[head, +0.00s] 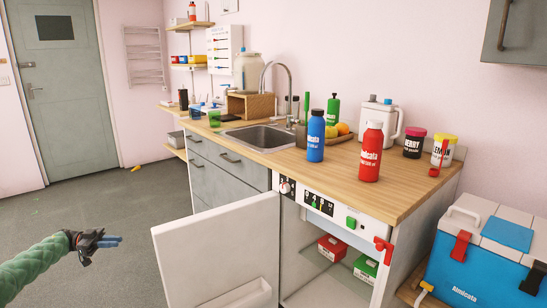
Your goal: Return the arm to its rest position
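My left gripper (108,241) is at the lower left in the head view, at the end of my green-sleeved arm. Its blue fingers point right, toward the open white door of the cabinet, and are apart from it. The fingers lie close together in the picture, and I cannot tell if there is a gap between them. I see nothing held in them. My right gripper is not in view.
The white cabinet door (220,250) stands open, right of my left gripper. The wooden counter (300,172) carries a blue bottle (316,137), a red bottle (371,153) and a sink (258,137). A blue cooler (470,262) stands at right. Grey floor (90,205) is largely clear.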

